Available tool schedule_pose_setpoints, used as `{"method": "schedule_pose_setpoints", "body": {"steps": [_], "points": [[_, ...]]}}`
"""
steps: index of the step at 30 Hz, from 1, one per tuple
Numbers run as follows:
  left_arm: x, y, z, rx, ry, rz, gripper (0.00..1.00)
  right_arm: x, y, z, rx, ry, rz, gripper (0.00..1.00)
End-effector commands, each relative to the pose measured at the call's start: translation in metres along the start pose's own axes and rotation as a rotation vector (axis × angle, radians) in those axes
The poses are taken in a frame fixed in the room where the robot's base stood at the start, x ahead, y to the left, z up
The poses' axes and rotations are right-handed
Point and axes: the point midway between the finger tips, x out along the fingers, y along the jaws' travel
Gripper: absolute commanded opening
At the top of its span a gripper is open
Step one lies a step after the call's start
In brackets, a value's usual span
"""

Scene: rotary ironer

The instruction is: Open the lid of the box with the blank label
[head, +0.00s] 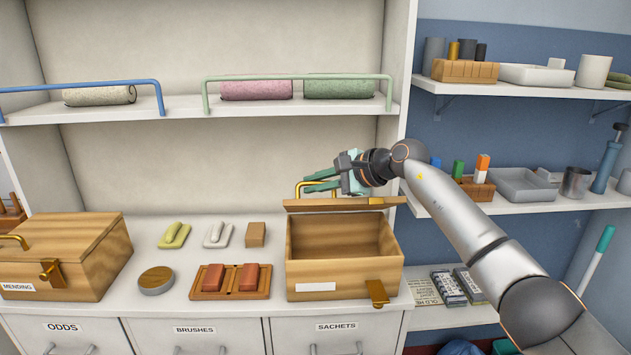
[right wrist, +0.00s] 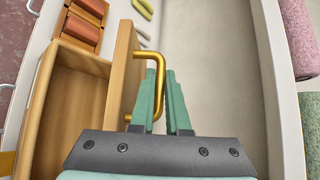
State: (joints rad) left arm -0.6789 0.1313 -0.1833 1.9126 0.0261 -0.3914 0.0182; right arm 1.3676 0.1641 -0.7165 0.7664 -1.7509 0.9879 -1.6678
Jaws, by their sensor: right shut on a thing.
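The wooden box with the blank label (head: 316,287) stands on the counter in the head view, its lid (head: 330,204) swung up and its inside (head: 335,238) bare. A brass latch (head: 377,293) hangs at its front right. My right gripper (head: 312,184) is shut on the brass handle of the lid, behind the raised lid. In the right wrist view the green fingers (right wrist: 166,102) are around the brass handle (right wrist: 157,75), beside the upright lid (right wrist: 122,75); the open box (right wrist: 62,100) lies to the left. My left gripper is not in view.
A closed wooden box labelled MENDING (head: 70,255) stands at the left. A railed shelf (head: 190,108) with rolled towels is above.

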Motion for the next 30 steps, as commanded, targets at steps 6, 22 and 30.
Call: {"method": "schedule_pose_setpoints", "body": {"steps": [6,22,30], "points": [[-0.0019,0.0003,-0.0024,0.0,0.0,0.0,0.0,-0.0003,-0.0036,-0.001,-0.001,0.001,-0.003,0.0],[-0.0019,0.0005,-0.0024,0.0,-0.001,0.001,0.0,0.0001,-0.0031,-0.001,-0.001,0.001,-0.003,0.26],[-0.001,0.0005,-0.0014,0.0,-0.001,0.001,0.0,-0.0039,-0.0031,-0.0015,-0.002,0.001,-0.004,0.26]]}}
